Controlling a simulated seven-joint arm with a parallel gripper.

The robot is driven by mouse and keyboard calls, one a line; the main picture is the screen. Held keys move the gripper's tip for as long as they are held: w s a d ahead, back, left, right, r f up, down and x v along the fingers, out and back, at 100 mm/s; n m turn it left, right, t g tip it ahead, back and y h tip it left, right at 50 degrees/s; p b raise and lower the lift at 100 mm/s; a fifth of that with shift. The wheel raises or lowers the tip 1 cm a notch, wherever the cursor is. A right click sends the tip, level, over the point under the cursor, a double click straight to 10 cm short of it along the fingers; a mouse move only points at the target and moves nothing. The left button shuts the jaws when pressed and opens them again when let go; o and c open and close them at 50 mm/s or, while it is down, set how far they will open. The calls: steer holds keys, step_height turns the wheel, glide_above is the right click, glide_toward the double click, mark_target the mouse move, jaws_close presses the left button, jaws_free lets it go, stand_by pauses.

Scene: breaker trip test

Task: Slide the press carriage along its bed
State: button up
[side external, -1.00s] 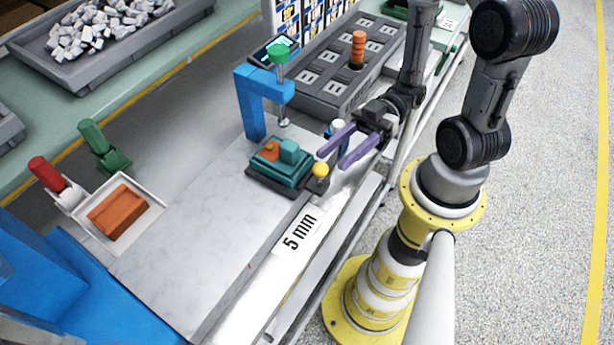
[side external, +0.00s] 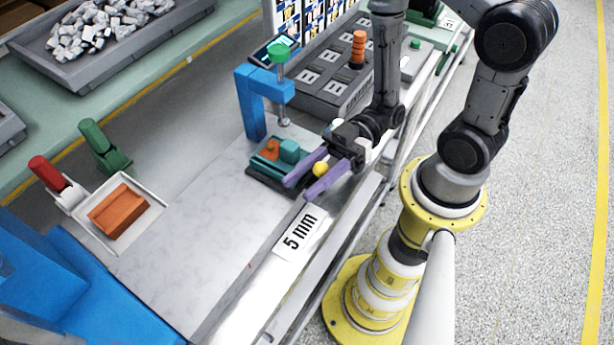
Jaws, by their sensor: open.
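The press carriage (side external: 268,166) is a low teal block on a dark base, with an orange piece and a raised teal block on top. It sits on the pale bed (side external: 205,220), in front of the blue press frame (side external: 247,105). A yellow ball knob (side external: 320,169) stands at the carriage's right side. My gripper (side external: 298,190) has two purple fingers, open and apart. The fingers reach to either side of the yellow knob, and the near finger passes in front of it. Whether either finger touches the knob cannot be told. The far finger hides part of the carriage's right edge.
A "5 mm" label (side external: 301,234) lies on the front rail. A white tray with an orange block (side external: 118,211) is at left, near a red-handled lever (side external: 50,177) and a green one (side external: 98,141). A grey socket panel (side external: 325,85) stands behind. The bed's left part is clear.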

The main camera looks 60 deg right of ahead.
steer(key=shift+c, duration=0.3)
jaws_close()
stand_by(1.2)
